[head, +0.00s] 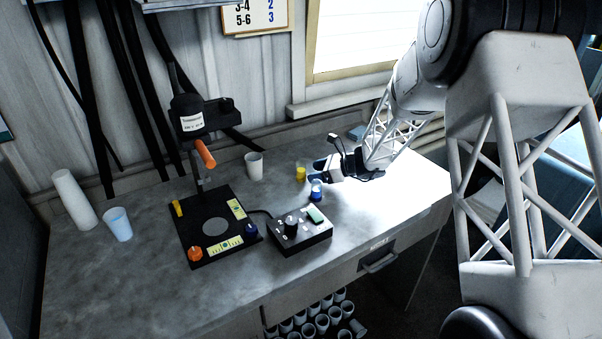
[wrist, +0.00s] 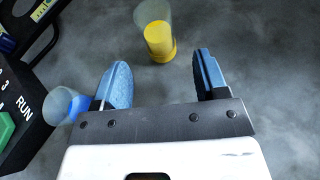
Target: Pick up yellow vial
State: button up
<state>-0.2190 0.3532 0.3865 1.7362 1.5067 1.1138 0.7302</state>
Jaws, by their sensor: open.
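The yellow vial (head: 301,172) stands on the grey table, just left of my gripper in the head view. In the wrist view the yellow vial (wrist: 158,42) has a clear upper part and a yellow lower part. It lies beyond the fingertips, between the lines of the two fingers and nearer the left one. My gripper (wrist: 163,72) is open, with its two blue fingers apart and nothing between them. It also shows in the head view (head: 317,172). A blue vial (wrist: 62,106) stands just outside the left finger; it also shows in the head view (head: 316,190).
A black control box (head: 302,232) with a RUN label stands near the blue vial. A disperser stand on a black base (head: 186,238) is farther left. White cups (head: 254,166) stand at the back and left. Table right of the yellow vial is clear in the wrist view.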

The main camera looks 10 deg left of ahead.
aim_at(303, 173)
jog(key=shift+x, duration=2.6)
jog(key=shift+r, duration=0.15)
jog(key=c, duration=1)
jog(key=shift+r, duration=5)
jog(key=shift+m+g, duration=0.4)
jog(key=shift+m, duration=0.2)
jog(key=s+a, duration=0.3)
jog(key=a, duration=0.2)
jog(key=s+a+f, duration=0.1)
jog(key=s+a, duration=0.3)
jog(key=a, duration=0.1)
jog(key=s+a+f, duration=0.1)
jog(key=s+a, duration=0.2)
jog(key=a, duration=0.3)
jog(key=shift+s+a+f, duration=0.1)
jog(key=shift+s, duration=0.2)
